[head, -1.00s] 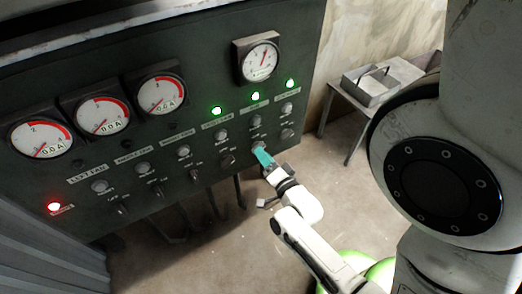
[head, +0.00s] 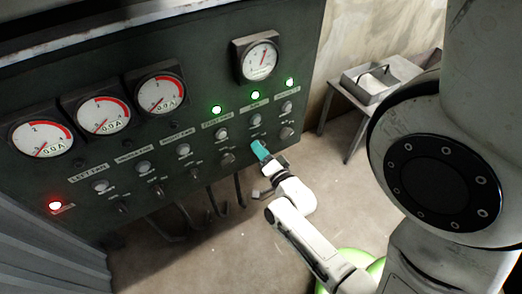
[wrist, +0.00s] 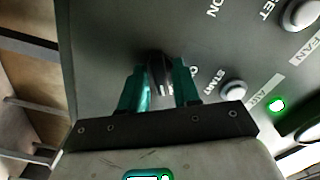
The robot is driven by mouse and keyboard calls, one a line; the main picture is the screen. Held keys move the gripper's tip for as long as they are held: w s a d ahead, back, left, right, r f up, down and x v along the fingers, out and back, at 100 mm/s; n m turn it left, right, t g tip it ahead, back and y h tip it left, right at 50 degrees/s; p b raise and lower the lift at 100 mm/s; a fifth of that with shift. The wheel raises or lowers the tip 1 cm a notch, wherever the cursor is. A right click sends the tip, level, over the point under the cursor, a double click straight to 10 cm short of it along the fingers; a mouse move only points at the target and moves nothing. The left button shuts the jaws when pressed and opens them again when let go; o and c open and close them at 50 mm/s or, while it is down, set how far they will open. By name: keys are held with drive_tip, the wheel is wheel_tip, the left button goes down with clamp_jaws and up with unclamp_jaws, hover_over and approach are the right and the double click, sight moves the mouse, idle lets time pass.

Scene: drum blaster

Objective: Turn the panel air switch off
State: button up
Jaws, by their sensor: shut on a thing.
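The panel air switch is a dark rotary knob (wrist: 160,76) on the dark green panel. In the wrist view it sits between the two teal fingers of my gripper (wrist: 160,88), which is shut on it. In the head view my gripper (head: 260,150) reaches the lower right of the panel, and its fingers hide the knob. The air lamp (head: 255,95) above is lit green, and it also shows lit beside the AIR label in the wrist view (wrist: 277,105). A pale round button (head: 255,120) sits between lamp and knob.
Neighbouring knobs (head: 228,158) and (head: 287,133) flank the air column closely. Two other green lamps (head: 217,109) and a red lamp (head: 55,205) are lit. A table with a grey metal tray (head: 358,96) stands at the right. Floor below is open.

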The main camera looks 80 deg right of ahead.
drive_tip(key=shift+n, duration=0.3)
drive_tip(key=n, duration=1.1)
drive_tip(key=shift+b, duration=0.3)
idle(0.5)
drive_tip(key=o, duration=0.7)
drive_tip(key=shift+o, duration=0.2)
drive_tip(key=b+v, duration=0.2)
drive_tip(key=v, duration=0.8)
drive_tip(key=shift+s+a, duration=0.25)
drive_tip(key=shift+s, duration=0.1)
